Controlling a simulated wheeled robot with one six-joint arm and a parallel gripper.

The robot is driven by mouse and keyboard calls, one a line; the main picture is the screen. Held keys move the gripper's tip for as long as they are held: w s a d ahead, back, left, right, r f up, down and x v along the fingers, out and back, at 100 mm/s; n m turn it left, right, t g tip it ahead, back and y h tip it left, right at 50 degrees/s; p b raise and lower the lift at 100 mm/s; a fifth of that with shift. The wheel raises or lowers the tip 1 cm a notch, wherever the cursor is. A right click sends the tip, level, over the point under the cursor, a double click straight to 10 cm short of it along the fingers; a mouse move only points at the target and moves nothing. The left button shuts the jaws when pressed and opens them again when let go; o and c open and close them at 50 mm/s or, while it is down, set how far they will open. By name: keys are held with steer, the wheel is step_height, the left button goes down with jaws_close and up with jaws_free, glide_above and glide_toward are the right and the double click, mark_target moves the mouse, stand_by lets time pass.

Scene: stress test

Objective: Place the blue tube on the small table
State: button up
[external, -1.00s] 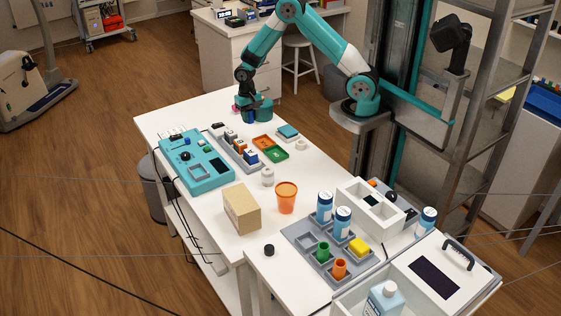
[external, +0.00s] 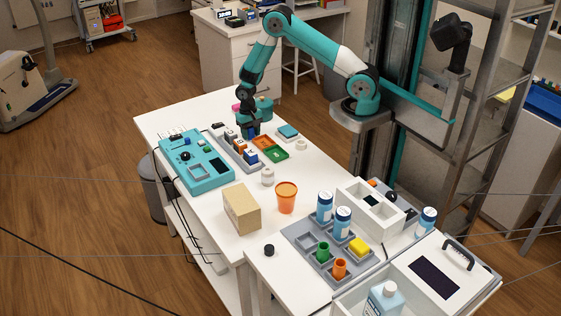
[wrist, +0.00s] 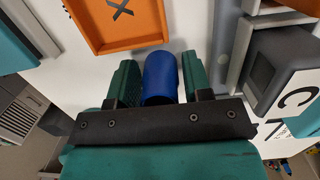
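The blue tube (wrist: 161,76) stands between the two green fingers of my gripper (wrist: 160,82) in the wrist view, with a finger close against each side. My gripper is shut on it. In the external view my gripper (external: 251,132) points down over the far part of the white table (external: 165,121), beside the rack of labelled blocks (external: 237,148). The tube is mostly hidden there, and I cannot tell whether its lower end touches anything. I cannot tell which surface is the small table.
An orange tray (external: 263,141) and a green tray (external: 275,155) lie close to my gripper. A teal device (external: 197,163), a cardboard box (external: 241,209) and an orange cup (external: 286,197) stand on the table. A grey organiser (external: 303,240) with bottles is at the front right.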

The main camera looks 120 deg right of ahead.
steer(key=shift+o, duration=0.8)
steer(key=shift+r, duration=0.1)
step_height(320, 180, up, 12)
steer(key=d+b, duration=0.1)
steer(key=w+a+r+n, duration=0.3)
steer(key=a+r+n, duration=0.1)
steer(key=a, duration=0.4)
steer(key=w+a+r+n, duration=0.3)
steer(key=a+r+n, duration=0.1)
steer(key=a, duration=0.5)
steer(key=s+a+r+n, duration=0.2)
steer(key=a+n, duration=0.1)
steer(key=a, duration=0.4)
steer(key=s+a+r+n+y, duration=0.1)
steer(key=s+a+r+n, duration=0.1)
steer(key=a+n, duration=0.2)
steer(key=s+a+r+n, duration=0.2)
steer(key=s+a+n, duration=0.1)
steer(key=a, duration=0.7)
steer(key=shift+a+r+n+t+y, duration=0.2)
steer(key=shift+a+n+t+y, duration=0.05)
steer(key=shift+n+t+y, duration=0.15)
steer(key=shift+o, duration=0.4)
steer(key=s+a+r+n+y, duration=0.1)
steer(key=s+a+n, duration=0.5)
steer(key=s, duration=0.4)
steer(key=shift+a+r+n+g, duration=0.3)
steer(key=shift+a+g, duration=0.1)
steer(key=shift+a, duration=0.3)
